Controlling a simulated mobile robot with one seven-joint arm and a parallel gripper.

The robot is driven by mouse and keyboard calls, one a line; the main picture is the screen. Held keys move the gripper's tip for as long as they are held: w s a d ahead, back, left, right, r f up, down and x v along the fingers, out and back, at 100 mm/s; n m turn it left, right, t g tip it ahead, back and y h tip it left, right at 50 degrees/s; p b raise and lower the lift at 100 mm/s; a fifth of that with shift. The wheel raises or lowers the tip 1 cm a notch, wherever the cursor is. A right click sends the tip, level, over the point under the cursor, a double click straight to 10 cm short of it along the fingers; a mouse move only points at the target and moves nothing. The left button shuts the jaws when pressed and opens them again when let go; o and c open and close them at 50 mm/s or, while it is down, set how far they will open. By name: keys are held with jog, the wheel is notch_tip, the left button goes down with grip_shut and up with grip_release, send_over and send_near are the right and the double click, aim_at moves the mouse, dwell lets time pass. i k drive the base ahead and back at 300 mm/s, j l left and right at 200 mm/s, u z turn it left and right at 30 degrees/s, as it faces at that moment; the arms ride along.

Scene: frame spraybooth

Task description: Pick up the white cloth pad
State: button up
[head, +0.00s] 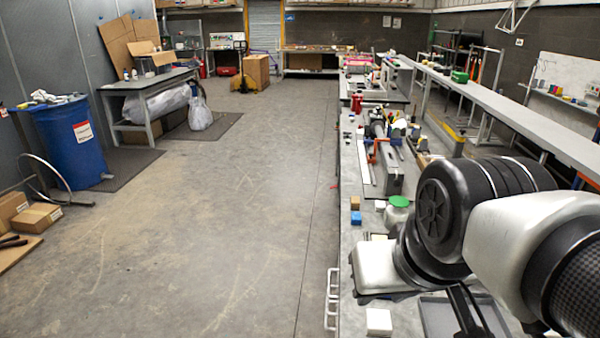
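A small white block-like pad (379,321) lies on the grey bench at the bottom of the head view, near the bench's left edge. It looks like the white cloth pad, but its fabric cannot be made out. A smaller white piece (380,205) lies farther up the bench, beside a green-lidded jar. My arm reaches over the bench from the right. Dark parts of my gripper (468,312) show below the arm, to the right of the pad and apart from it in the picture. The fingertips are not clearly visible.
A grey tray (432,318) lies right of the pad. The green-lidded jar (398,212), a blue block (356,217) and a brown block (355,202) stand farther up the bench. White handles (331,298) line its left side. The floor (230,220) to the left is open.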

aim_at(380, 205)
jog(key=j+u, duration=0.55)
jog(key=u, duration=0.25)
jog(key=i+j+u, duration=0.1)
jog(key=j+u, duration=0.15)
jog(key=u, duration=0.15)
jog(key=i+j, duration=0.35)
jog(key=i, duration=0.15)
jog(key=i+j, duration=0.35)
jog(key=i, duration=0.15)
jog(key=i+l+z, duration=0.2)
jog(key=z, duration=0.25)
jog(key=i+z, duration=1.2)
jog(key=i, duration=0.3)
jog(key=i+j+z, duration=0.2)
jog(key=i+z, duration=0.2)
jog(key=i, duration=0.25)
jog(key=i+z, duration=0.15)
jog(key=z, duration=0.25)
jog(key=i+j+z, duration=0.1)
jog(key=z, duration=0.25)
jog(key=i+j+z, duration=0.1)
jog(key=i+z, duration=0.15)
jog(key=z, duration=0.15)
jog(key=i+j+z, duration=0.1)
jog(key=z, duration=0.3)
jog(key=i+z, duration=0.3)
jog(key=z, duration=0.2)
jog(key=i+j+z, duration=0.2)
jog(key=z, duration=0.25)
